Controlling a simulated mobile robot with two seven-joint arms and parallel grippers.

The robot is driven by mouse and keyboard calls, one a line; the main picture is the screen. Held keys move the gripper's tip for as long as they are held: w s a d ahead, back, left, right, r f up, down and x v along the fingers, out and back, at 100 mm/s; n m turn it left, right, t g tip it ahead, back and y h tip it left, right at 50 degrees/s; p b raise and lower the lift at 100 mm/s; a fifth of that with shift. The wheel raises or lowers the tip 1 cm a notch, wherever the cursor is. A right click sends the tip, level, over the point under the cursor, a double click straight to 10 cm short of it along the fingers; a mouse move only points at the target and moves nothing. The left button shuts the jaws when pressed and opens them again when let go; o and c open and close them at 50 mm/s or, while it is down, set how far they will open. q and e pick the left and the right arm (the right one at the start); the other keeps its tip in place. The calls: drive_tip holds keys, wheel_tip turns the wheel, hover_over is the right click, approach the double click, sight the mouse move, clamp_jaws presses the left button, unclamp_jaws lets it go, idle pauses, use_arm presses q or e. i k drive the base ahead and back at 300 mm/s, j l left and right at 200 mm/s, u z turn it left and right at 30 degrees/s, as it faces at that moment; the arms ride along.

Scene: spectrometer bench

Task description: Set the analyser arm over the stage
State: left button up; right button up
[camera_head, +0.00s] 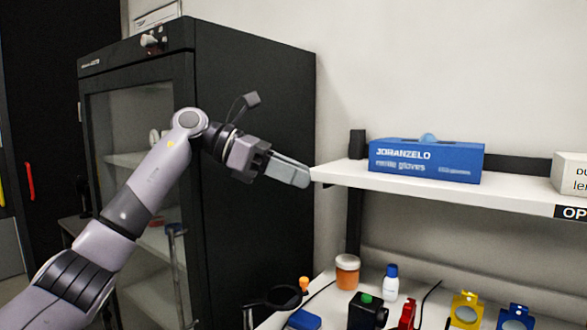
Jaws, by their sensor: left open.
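My left gripper (290,172) is raised in the middle of the camera_head view, in front of the black cabinet's side and left of the wall shelf. Its fingers point right, are open and hold nothing. It is well above the bench (330,285), whose top shows only at the bottom of the view. I cannot make out the analyser arm or the stage. My right gripper is not in view.
A shelf (520,197) at right bears a blue glove box (425,160) and a white box (570,174). Below stand an orange jar (347,272), a blue-capped bottle (391,285), a black box (366,313) and a yellow mount (466,309). A black cabinet (255,190) stands behind my arm.

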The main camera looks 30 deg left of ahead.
sight(281, 298)
drive_tip(key=k, duration=1)
